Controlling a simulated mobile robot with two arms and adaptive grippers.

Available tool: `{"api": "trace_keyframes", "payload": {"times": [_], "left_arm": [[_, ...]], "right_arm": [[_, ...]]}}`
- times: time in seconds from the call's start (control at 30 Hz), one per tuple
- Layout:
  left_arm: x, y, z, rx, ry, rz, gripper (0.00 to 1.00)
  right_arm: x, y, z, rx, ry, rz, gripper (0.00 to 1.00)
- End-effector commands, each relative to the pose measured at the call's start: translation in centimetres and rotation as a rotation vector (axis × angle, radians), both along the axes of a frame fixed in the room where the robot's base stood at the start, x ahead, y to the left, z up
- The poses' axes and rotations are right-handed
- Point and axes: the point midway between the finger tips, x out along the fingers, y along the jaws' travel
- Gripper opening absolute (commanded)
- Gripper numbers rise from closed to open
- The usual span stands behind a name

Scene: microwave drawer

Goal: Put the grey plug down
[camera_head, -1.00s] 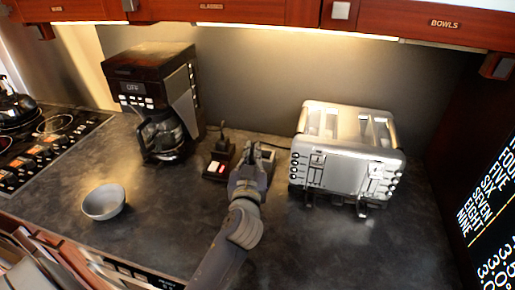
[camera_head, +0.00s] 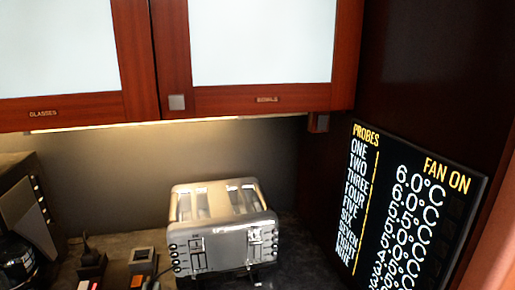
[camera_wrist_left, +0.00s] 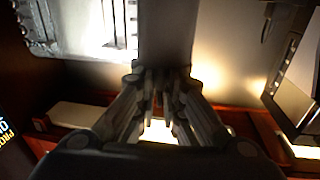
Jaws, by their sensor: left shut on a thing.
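In the left wrist view, my left gripper (camera_wrist_left: 165,75) is shut on a plain dark grey block, which I take to be the grey plug (camera_wrist_left: 165,32). The block extends from the fingertips to the top edge of the picture. Its far end is out of view. I cannot tell how far it is from the counter. In the head view neither the held plug nor my left gripper shows clearly. My right gripper is in no view.
A silver toaster (camera_head: 222,238) stands on the dark counter. Left of it are a socket with an orange switch (camera_head: 137,281) and one with a red switch and a black plug (camera_head: 88,247). A coffee maker (camera_head: 25,215) is at far left, a display (camera_head: 410,215) at right.

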Motion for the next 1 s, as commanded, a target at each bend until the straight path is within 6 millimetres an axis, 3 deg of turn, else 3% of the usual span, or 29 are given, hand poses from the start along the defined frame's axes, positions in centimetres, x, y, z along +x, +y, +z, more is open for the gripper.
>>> {"api": "trace_keyframes", "payload": {"times": [0.1,0.27,0.8,1.0], "left_arm": [[-1.6,-1.9,-0.4,-0.01,0.008,-0.072,0.0],[-2.8,-3.1,-0.7,-0.023,0.012,-0.114,0.0],[-9.3,-3.1,-3.2,-0.033,0.007,-0.113,0.0],[-10.5,-3.1,-3.5,-0.022,0.011,-0.116,0.0]], "right_arm": [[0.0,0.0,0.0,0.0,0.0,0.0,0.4],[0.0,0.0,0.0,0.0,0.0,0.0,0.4],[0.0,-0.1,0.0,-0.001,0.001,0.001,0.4],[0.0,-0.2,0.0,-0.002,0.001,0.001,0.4]]}}
